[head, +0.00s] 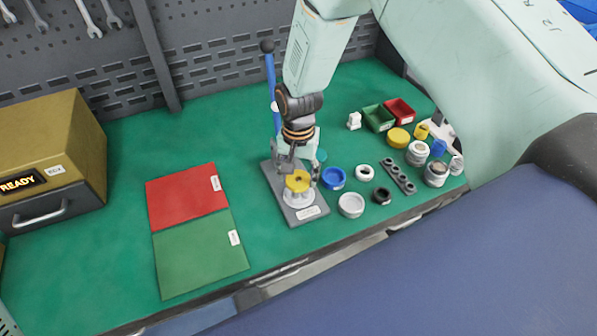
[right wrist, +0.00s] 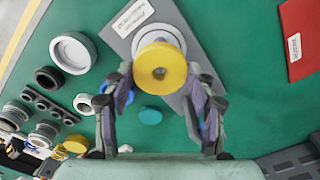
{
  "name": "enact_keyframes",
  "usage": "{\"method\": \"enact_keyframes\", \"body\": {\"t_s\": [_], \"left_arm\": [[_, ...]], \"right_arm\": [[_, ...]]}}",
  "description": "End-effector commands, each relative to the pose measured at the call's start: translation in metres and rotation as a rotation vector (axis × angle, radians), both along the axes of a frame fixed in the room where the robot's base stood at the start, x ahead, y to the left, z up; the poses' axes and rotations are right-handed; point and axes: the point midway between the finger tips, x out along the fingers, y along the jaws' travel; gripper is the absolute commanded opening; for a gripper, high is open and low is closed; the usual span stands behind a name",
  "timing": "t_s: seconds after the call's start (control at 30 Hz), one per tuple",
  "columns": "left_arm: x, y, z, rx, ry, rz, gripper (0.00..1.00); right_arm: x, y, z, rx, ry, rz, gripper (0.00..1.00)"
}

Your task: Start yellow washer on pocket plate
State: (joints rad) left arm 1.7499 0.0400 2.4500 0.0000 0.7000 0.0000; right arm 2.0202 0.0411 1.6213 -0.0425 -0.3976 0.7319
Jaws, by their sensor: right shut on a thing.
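The yellow washer (head: 298,180) is a round disc with a small centre hole, also seen in the right wrist view (right wrist: 160,68). My right gripper (head: 298,174) points down with its fingers on both sides of the washer, shut on it. Below the washer is a white round seat (head: 300,199) on the grey pocket plate (head: 309,213). In the right wrist view the seat (right wrist: 158,34) shows partly behind the washer. I cannot tell whether the washer touches the seat. My left gripper is not in view.
A blue-handled lever (head: 270,75) rises behind the plate. To the right stand a blue ring (head: 333,178), a white ring (head: 351,205), a black ring (head: 382,196) and a grey holed strip (head: 398,176). A red and green mat (head: 190,200) lies left.

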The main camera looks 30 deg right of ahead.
Motion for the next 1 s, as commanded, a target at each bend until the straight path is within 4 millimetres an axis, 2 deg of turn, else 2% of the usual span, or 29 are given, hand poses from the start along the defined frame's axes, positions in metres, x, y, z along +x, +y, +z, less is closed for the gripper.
{"method": "enact_keyframes", "body": {"t_s": [1.0], "left_arm": [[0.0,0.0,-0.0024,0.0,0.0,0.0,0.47]], "right_arm": [[0.0001,0.0001,-0.0054,0.0,0.0,0.0,0.39]]}}
